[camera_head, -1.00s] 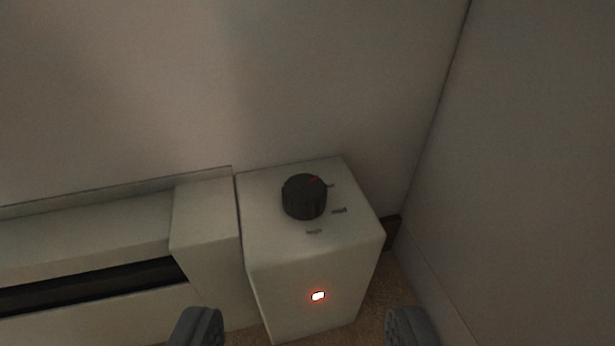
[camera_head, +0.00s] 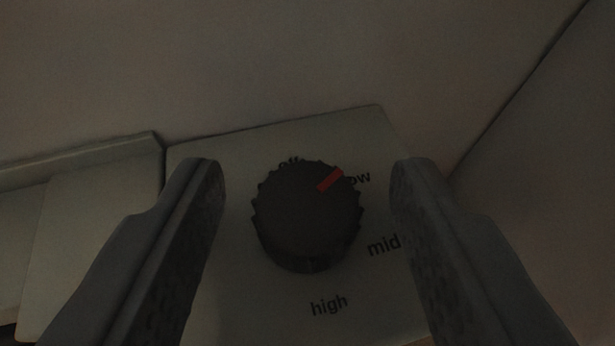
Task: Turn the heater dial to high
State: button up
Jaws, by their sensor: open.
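The heater dial (camera_head: 305,220) is a round black knob with a ribbed edge, on top of the pale heater box (camera_head: 240,310). Its red pointer mark (camera_head: 329,180) points to the upper right, at the "low" label, which the knob partly covers. The label "mid" (camera_head: 384,245) is to the right of the dial and "high" (camera_head: 328,305) is below it. An "off" label at the top is mostly hidden behind the knob. My gripper (camera_head: 307,175) is open, with one finger on each side of the dial and a visible gap on both sides.
A wall (camera_head: 260,60) stands close behind the heater box, and another wall (camera_head: 560,180) is to the right. The lower heater body (camera_head: 85,215) runs off to the left. The space above the dial is free.

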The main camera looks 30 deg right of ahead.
jog(key=c, duration=1)
jog(key=shift+o, duration=0.2)
jog(key=m+g+h, duration=0.2)
jog(key=m, duration=0.1)
jog(key=m+g+h, duration=0.1)
jog(key=g, duration=0.1)
jog(key=shift+w+a+m+h, duration=0.25)
jog(key=shift+w+m+h, duration=0.05)
jog(key=shift+m+h, duration=0.1)
jog(key=m+g, duration=0.2)
jog(key=m+g+h, duration=0.1)
jog(key=m+g, duration=0.1)
jog(key=m+g+h, duration=0.1)
jog(key=g, duration=0.1)
jog(key=shift+w+a+m, duration=0.1)
jog(key=shift+w+m, duration=0.2)
jog(key=shift+m, duration=0.1)
jog(key=shift+g, duration=0.5)
jog(key=o, duration=1)
jog(key=shift+c, duration=0.2)
